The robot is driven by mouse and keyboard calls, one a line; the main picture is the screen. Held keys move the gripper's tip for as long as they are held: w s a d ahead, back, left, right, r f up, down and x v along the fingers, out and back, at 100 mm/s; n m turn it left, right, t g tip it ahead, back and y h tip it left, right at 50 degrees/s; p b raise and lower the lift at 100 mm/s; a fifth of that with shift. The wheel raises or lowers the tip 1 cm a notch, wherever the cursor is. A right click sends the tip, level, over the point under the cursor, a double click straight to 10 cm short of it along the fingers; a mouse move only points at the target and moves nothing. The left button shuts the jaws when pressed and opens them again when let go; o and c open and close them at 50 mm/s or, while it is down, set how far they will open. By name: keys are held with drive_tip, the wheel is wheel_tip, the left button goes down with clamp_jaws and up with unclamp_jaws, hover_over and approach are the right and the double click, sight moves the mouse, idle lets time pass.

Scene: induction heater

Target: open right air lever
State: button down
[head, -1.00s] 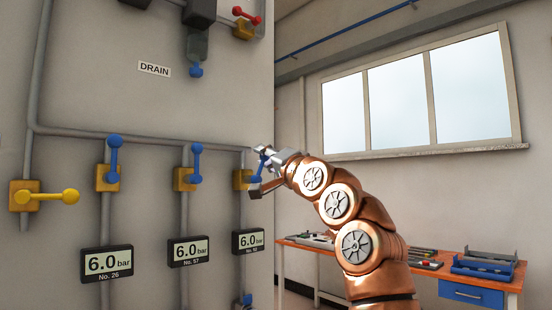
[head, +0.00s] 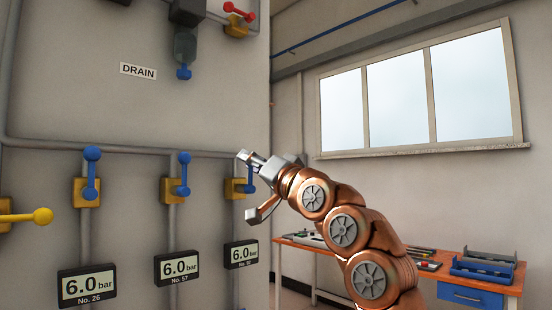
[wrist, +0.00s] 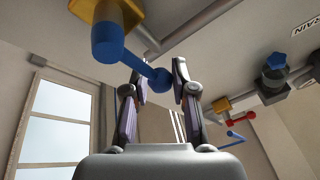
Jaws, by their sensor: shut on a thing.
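The right air lever (head: 250,180) is blue, on a brass-coloured valve body at the right end of the row of valves. In the head view it stands about upright, its upper end partly hidden by my gripper (head: 252,158). In the wrist view the lever (wrist: 138,66) runs from its valve down to a ball end (wrist: 160,80) that lies between my two fingers. My gripper is shut on this lever near the ball. The exact finger contact is hard to see.
Two more blue levers (head: 92,175) (head: 184,174) stand to the left, above pressure displays reading 6.0 bar. A yellow lever (head: 30,216) is at far left. A red lever (head: 240,12) and the DRAIN sign (head: 138,71) are higher up. A workbench (head: 400,262) stands at right.

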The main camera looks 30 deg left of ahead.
drive_tip(key=shift+s+a+f+g, duration=0.35)
drive_tip(key=shift+a+g, duration=0.05)
drive_tip(key=c, duration=1)
unclamp_jaws()
drive_tip(key=shift+r, duration=0.1)
drive_tip(key=shift+o, duration=0.4)
drive_tip(key=shift+w+d+r, duration=0.1)
drive_tip(key=shift+w+d, duration=0.05)
drive_tip(key=shift+d, duration=0.05)
drive_tip(key=shift+d, duration=0.1)
drive_tip(key=v, duration=1.1)
drive_tip(key=shift+s+d+f, duration=0.2)
drive_tip(key=shift+d+f, duration=0.05)
idle(0.3)
